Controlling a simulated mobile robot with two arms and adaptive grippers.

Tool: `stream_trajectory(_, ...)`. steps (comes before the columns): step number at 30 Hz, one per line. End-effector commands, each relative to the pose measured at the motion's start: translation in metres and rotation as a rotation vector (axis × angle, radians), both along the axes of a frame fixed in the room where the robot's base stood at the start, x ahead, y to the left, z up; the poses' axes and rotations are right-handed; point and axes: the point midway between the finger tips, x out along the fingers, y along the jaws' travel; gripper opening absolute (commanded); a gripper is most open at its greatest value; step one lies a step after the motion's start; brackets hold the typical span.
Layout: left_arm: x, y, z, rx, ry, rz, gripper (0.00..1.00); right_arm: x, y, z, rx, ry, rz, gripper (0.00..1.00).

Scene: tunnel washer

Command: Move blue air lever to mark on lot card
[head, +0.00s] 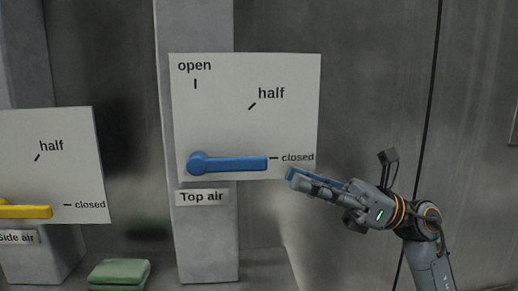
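The blue air lever (232,163) is mounted on a white plate (215,120) labelled "Top air". Its pivot is at the left, and its handle lies level, pointing right at the "closed" mark. The plate also has "half" and "open" marks higher up. My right gripper (291,178) is just right of and slightly below the handle's end, apart from it in the picture, with its fingers pointing left. Its fingers overlap in this view, so I cannot tell their opening. No lot card can be made out. My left gripper is not in view.
A yellow lever (26,211) on another white plate (75,150), labelled "Side air", points at "closed" at the left. A folded green cloth-like stack (118,274) lies below. A grey post (207,245) carries the blue lever's plate. A metal wall stands behind.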

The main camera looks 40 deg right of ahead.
Motion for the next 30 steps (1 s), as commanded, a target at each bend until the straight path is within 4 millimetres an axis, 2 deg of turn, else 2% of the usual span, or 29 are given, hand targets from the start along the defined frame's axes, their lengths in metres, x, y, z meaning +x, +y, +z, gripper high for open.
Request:
stream_trajectory(1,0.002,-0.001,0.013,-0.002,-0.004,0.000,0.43,0.005,0.010,0.011,-0.002,-0.001,0.004,0.21)
stream_trajectory(3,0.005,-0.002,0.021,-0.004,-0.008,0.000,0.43,0.012,0.022,0.017,-0.002,-0.001,0.002,0.21)
stream_trajectory(12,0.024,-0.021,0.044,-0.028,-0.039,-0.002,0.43,0.035,0.057,0.031,0.001,-0.001,0.001,0.21)
stream_trajectory(25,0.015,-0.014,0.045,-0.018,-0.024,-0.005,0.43,0.039,0.064,0.031,0.001,0.000,-0.001,0.21)
stream_trajectory(28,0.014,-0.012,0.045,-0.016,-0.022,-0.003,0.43,0.039,0.064,0.031,0.001,0.000,-0.001,0.00)
stream_trajectory(30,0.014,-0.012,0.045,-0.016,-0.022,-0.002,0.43,0.039,0.064,0.031,0.001,0.000,-0.001,0.00)
